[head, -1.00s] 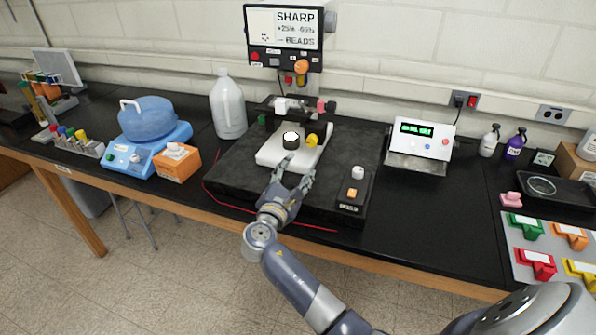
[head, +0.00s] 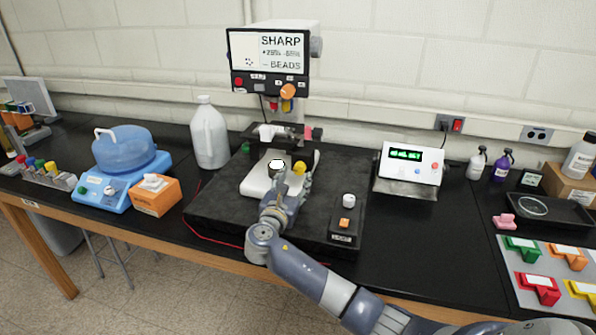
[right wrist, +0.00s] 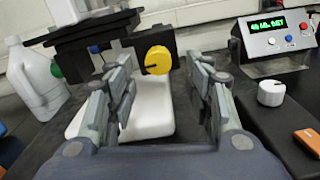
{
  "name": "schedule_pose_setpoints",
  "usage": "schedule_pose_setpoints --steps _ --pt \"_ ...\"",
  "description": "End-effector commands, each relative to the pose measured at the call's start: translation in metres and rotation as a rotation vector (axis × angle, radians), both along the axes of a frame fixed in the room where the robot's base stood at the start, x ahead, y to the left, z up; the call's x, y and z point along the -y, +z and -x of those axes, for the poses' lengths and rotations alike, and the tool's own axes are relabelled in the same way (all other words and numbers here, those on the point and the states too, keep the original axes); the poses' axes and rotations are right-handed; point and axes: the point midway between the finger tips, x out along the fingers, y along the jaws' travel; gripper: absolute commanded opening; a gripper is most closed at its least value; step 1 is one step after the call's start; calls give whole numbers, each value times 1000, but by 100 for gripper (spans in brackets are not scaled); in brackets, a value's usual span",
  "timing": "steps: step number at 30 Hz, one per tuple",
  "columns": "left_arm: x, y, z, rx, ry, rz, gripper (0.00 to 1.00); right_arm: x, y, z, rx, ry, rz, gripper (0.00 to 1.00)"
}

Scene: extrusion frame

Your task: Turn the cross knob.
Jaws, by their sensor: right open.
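The knob that best fits the task is a round yellow knob (head: 299,168) on the right side of the dark stage. My right gripper (head: 288,184) is open over the white base (head: 256,186). In the right wrist view its two fingers (right wrist: 161,72) stand apart, with the knob between and beyond the tips. I see no contact. My left gripper is not in view.
The black slab (head: 215,205) carries the instrument, under a screen (head: 270,52) with an orange knob (head: 288,91). A small box with a white knob (head: 348,200) sits to the right. A white jug (head: 209,135) stands left, and a meter (head: 409,165) stands right.

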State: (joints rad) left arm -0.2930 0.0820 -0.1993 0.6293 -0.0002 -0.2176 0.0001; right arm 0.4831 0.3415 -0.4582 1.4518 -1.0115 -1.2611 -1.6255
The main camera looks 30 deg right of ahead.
Motion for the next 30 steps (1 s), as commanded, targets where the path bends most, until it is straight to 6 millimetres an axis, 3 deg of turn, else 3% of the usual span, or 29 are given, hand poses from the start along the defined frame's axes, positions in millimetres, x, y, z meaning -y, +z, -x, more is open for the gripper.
schedule_pose_setpoints --steps 3,9,21,27,30 --pt "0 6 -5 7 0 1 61 16 2 -12 0 -2 0 48" --pt "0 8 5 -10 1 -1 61 29 1 -25 1 0 -1 48" --pt "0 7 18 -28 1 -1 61 33 -1 -28 1 1 -2 48" --pt "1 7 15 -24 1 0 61 33 -1 -28 1 1 -2 3" --pt "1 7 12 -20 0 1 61 32 -1 -28 0 1 -1 2"
